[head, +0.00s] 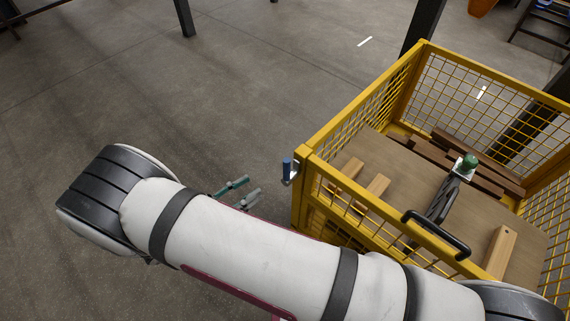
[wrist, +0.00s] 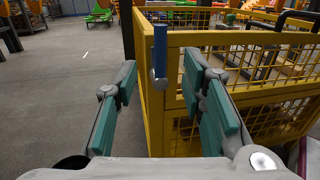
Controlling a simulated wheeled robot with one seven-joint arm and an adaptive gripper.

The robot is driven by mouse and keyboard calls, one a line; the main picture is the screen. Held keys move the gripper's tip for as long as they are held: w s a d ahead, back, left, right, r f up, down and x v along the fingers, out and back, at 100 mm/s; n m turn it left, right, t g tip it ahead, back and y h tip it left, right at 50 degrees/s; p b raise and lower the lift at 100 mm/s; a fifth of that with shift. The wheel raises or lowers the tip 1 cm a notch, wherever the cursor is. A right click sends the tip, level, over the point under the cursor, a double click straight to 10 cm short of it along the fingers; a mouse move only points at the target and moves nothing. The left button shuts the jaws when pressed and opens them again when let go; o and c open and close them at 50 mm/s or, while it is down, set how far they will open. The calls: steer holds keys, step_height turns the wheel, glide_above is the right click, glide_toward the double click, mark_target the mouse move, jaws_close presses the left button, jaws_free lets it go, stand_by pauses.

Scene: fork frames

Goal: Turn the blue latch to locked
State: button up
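The blue latch (head: 287,165) is a small upright blue handle on a metal bracket at the near left corner post of the yellow mesh crate (head: 306,185). In the wrist view the blue latch (wrist: 160,52) stands upright ahead, roughly between my fingers in the picture, with its metal pivot below it. My gripper (head: 240,192) is open and empty, with green finger pads, to the left of the corner post in the head view. In the wrist view my gripper (wrist: 162,95) has its fingers spread apart; neither appears to touch the latch. My arm hides part of the crate's near side.
The crate holds wooden blocks (head: 374,189), dark planks (head: 478,160), a green-topped item (head: 469,162) and a black-handled tool (head: 437,208). Dark posts (head: 424,22) stand behind.

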mark_target(284, 167)
steer(key=x, duration=1.3)
steer(key=shift+b, duration=0.35)
steer(key=shift+c, duration=0.4)
jaws_close()
